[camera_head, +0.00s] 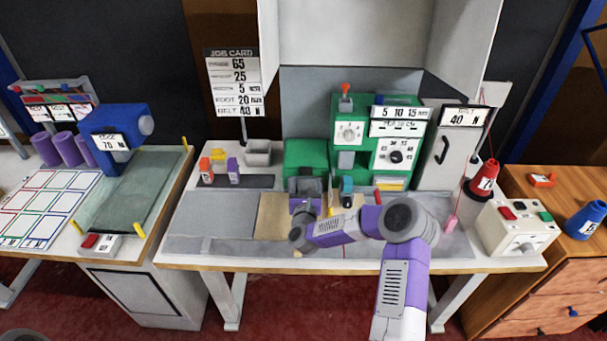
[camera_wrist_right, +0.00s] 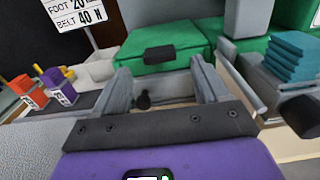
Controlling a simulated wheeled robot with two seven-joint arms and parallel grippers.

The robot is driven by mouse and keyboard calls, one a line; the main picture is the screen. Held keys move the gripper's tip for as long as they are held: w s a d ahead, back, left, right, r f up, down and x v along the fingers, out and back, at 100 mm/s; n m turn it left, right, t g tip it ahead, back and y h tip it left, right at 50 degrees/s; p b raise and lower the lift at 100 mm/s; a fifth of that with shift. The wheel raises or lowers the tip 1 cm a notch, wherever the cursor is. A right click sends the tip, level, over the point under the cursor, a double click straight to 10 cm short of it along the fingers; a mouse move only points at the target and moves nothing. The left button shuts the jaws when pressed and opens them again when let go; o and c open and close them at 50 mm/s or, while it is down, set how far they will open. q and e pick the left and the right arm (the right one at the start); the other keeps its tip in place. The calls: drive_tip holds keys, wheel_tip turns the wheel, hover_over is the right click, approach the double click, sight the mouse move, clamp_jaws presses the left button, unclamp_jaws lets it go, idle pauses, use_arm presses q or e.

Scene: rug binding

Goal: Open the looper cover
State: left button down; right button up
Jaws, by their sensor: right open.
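The looper cover looks to be the green block (camera_head: 306,155) at the left end of the green machine; I cannot be sure of its exact edges. In the right wrist view the green cover (camera_wrist_right: 175,40) carries a dark handle (camera_wrist_right: 146,54) on its front. My right gripper (camera_head: 305,181) is right in front of it. In the wrist view its two grey fingers (camera_wrist_right: 160,70) are spread, with the handle between or just beyond their tips. Contact cannot be told. The cover appears closed.
The green machine head (camera_head: 378,135) with dials stands just right of the cover. Teal blocks (camera_wrist_right: 291,54) and a dark rod end (camera_wrist_right: 300,115) lie right of my fingers. A grey bin (camera_head: 258,153) and orange and purple pieces (camera_wrist_right: 60,86) stand left. The table's left front (camera_head: 215,220) is clear.

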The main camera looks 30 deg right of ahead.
sight(306, 175)
drive_tip(key=shift+b+x, duration=0.3)
drive_tip(key=shift+x, duration=2.15)
drive_tip(key=shift+c, duration=0.3)
clamp_jaws()
